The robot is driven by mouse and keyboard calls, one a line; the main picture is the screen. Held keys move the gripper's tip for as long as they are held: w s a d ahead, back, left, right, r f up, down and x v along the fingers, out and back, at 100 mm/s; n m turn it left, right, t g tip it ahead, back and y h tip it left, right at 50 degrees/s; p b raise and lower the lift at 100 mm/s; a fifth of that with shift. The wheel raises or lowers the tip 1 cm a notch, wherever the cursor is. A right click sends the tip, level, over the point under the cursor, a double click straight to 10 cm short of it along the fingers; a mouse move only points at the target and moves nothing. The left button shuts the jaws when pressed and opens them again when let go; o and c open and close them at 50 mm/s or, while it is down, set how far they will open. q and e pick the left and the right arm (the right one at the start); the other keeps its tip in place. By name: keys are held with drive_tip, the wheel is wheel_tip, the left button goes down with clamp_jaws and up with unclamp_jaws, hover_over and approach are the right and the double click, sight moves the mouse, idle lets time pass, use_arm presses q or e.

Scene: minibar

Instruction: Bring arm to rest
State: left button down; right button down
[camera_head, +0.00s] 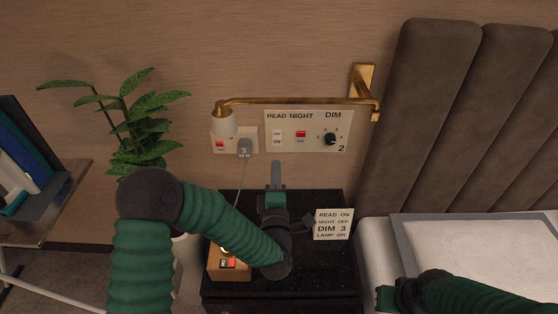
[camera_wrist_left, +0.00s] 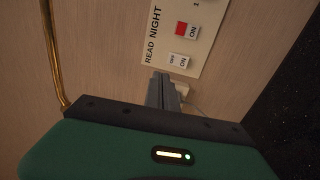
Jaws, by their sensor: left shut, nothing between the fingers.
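My left arm comes in from the left in the head view, and its gripper (camera_head: 276,178) is shut and empty. It is in front of the wall below the switch panel (camera_head: 313,146) and above the black nightstand. In the left wrist view the closed fingers (camera_wrist_left: 163,92) point toward the wall beside the panel (camera_wrist_left: 183,38) with its READ and NIGHT switches. I cannot tell whether the fingertips touch anything. My right arm shows at the lower right, with its gripper (camera_head: 386,298) only partly in view near the bed; its jaws are unclear.
The nightstand (camera_head: 325,277) holds a wooden box with a red switch (camera_head: 230,267) and a sign card (camera_head: 333,224). A brass lamp arm (camera_head: 300,101) crosses above the panel. A plug (camera_head: 244,147) with a cord sits left. A plant (camera_head: 140,125) and the bed (camera_head: 480,250) flank the nightstand.

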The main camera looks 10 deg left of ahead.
use_arm(q)
drive_tip(key=s+d+f+m+g+h, duration=0.2)
drive_tip(key=s+f+m+g+h, duration=0.35)
drive_tip(key=m, duration=0.75)
drive_tip(key=s+a+f+m+g+y, duration=0.1)
drive_tip(key=s+a+f+m+g, duration=0.2)
drive_tip(key=s+a+g, duration=0.35)
drive_tip(key=s+a+f+m+g+y, duration=0.1)
drive_tip(key=s+a+f+m+g, duration=0.25)
drive_tip(key=s, duration=0.65)
drive_tip(key=w+p+v, duration=0.2)
drive_tip(key=p+v, duration=1.7)
drive_tip(key=shift+a+r+m+g, duration=0.25)
drive_tip(key=shift+r+m+g, duration=0.1)
drive_tip(key=shift+r+g, duration=0.1)
drive_tip(key=shift+w+f, duration=0.1)
drive_tip(key=shift+w, duration=0.05)
